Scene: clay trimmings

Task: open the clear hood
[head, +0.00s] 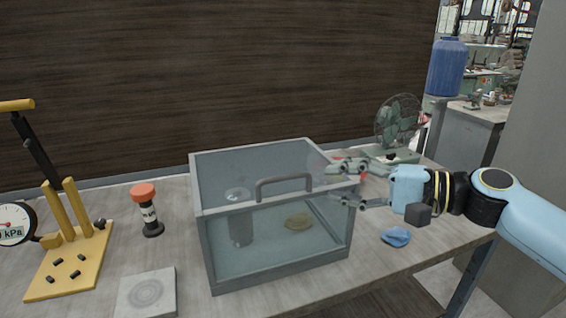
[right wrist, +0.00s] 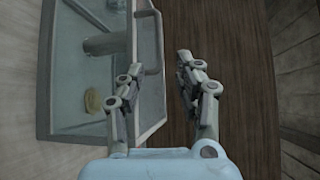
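The clear hood (head: 230,172) is a grey-framed box with see-through panels on the table, and its top looks closed. A grey bar handle (head: 284,182) stands at the front edge of its top; the handle also shows in the right wrist view (right wrist: 151,42). My right gripper (head: 335,184) is open and empty at the hood's right front corner, to the right of the handle. In the right wrist view its fingers (right wrist: 158,66) are spread, with the handle beyond them. My left gripper is out of view.
A blue crumpled cloth (head: 396,237) lies under my right arm. A green fan (head: 399,121) stands behind it.

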